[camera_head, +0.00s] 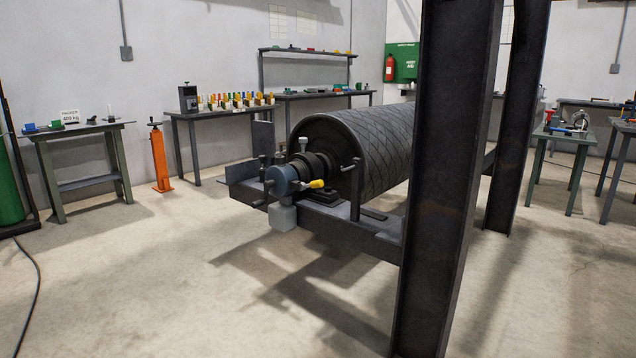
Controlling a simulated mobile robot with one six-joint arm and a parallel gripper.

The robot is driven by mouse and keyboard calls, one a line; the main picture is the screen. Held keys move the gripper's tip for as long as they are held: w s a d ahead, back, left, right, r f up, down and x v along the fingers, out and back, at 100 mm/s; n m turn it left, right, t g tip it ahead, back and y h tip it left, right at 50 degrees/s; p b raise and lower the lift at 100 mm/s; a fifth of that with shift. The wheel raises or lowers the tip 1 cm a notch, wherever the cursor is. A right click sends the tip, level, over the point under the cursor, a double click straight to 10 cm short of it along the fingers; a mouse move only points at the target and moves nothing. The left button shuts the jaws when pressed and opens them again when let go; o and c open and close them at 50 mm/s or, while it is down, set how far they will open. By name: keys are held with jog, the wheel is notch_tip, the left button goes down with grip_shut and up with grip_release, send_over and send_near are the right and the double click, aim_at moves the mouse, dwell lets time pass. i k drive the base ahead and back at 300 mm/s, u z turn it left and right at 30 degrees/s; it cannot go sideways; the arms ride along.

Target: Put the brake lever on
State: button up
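A large dark conveyor pulley (382,140) with a cross-hatched surface lies on a steel frame (345,232). At its near end is a blue-grey round unit (281,181) on the shaft. A short lever with a yellow grip (316,184) sticks out to the right of this unit. It may be the brake lever, but I cannot tell for sure, nor whether it is on or off. My gripper is not in view.
Dark steel columns (440,180) stand close in front at the right. Benches with small parts stand along the back wall (220,113), at the left (85,128) and at the right (565,135). An orange stand (160,158) is at the left. The floor before the pulley is clear.

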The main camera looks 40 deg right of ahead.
aim_at(319, 183)
jog(key=u, duration=0.05)
jog(key=i, duration=1)
jog(key=z, duration=0.05)
